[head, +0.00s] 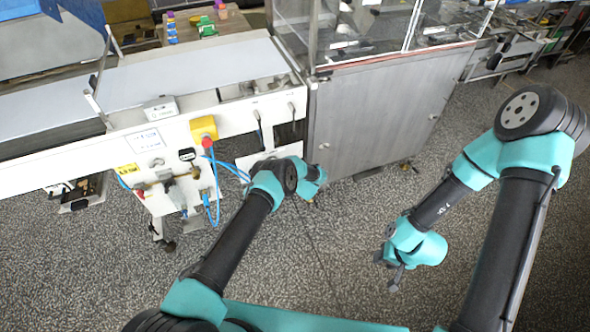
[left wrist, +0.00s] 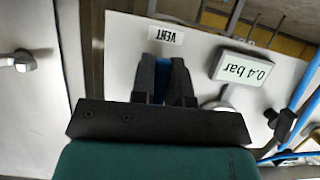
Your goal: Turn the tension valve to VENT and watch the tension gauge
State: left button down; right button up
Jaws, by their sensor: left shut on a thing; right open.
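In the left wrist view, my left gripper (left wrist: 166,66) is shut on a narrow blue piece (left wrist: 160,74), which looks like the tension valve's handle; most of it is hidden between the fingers. A VENT label (left wrist: 165,35), upside down here, is just beyond the fingertips. The tension gauge (left wrist: 242,69) beside it reads 0.4 bar, also upside down. In the head view my left wrist hides the valve and gauge on the white panel (head: 252,160). My right gripper (head: 393,275) is open and empty above the floor, well away from the panel.
A white conveyor (head: 200,75) runs in from the left to a steel cabinet (head: 375,115) with clear guards on top. A yellow box (head: 203,127) and blue hoses (head: 226,167) are left of my left wrist. The speckled floor (head: 340,230) between my arms is clear.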

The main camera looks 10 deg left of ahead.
pick_arm(q)
jog(key=shift+a, duration=0.1)
dwell(0.3)
jog(key=c, duration=1.1)
grip_release()
jog(key=shift+s, duration=0.1)
jog(key=v, duration=1.7)
jog(key=shift+s+r, duration=0.1)
